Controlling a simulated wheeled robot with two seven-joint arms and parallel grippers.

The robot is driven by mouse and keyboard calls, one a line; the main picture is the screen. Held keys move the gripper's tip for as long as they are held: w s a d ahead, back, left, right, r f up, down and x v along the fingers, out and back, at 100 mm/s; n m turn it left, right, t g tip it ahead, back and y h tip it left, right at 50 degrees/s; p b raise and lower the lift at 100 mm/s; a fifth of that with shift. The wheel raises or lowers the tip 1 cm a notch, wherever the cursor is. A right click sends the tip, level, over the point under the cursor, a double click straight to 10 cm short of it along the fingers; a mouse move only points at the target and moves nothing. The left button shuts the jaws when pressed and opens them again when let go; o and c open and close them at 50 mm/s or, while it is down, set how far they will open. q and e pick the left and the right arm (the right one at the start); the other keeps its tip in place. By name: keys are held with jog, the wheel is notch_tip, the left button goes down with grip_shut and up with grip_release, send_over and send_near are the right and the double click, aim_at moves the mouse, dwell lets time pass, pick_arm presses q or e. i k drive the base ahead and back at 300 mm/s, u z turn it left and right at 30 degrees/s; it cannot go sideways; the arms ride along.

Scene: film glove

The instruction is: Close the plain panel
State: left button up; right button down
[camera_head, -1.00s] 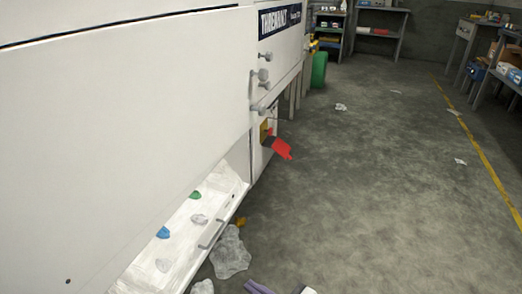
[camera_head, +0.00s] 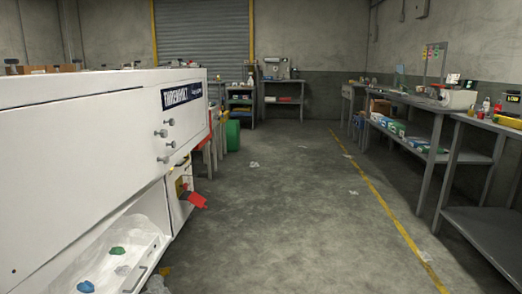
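A long white machine (camera_head: 90,150) fills the left side of the view. I cannot tell which part is the plain panel. Neither gripper is in view.
Several round knobs (camera_head: 164,133) stick out of the machine's face. A green bin (camera_head: 232,135) stands beyond it. Grey workbenches (camera_head: 440,118) line the right side. The floor (camera_head: 285,215) between is clear apart from small scraps and a yellow line.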

aim_at(65, 165)
jog(key=z, duration=0.7)
jog(key=i, duration=0.5)
jog(key=u, duration=0.95)
jog(key=i, duration=1.45)
jog(key=u, duration=1.3)
